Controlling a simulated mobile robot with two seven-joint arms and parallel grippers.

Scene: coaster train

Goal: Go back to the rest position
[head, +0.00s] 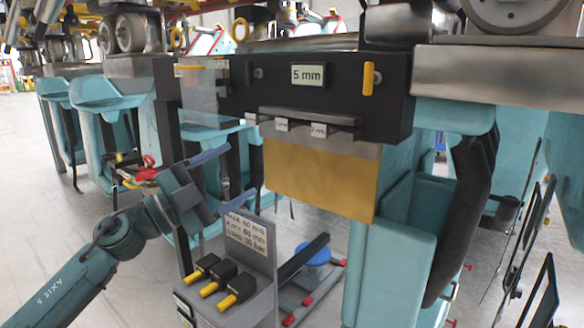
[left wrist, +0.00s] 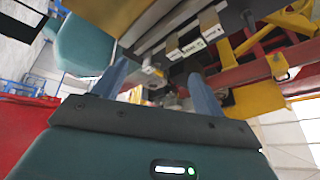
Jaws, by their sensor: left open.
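My left gripper (head: 224,178) is open, with its two blue fingers apart and nothing between them. It is in front of the train, to the left of the brass plate (head: 318,182) and above the grey control stand (head: 262,268). In the left wrist view the open fingers (left wrist: 158,72) point toward the black gauge box's small white tags (left wrist: 190,46), with a clear gap between. My right gripper is in neither view.
The black box (head: 385,100) with a "5 mm" display hangs under the train, close to my left gripper. The stand has yellow-tipped levers (head: 228,301). Teal seats (head: 395,262) are at the right. Open grey floor (head: 125,270) lies at the left.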

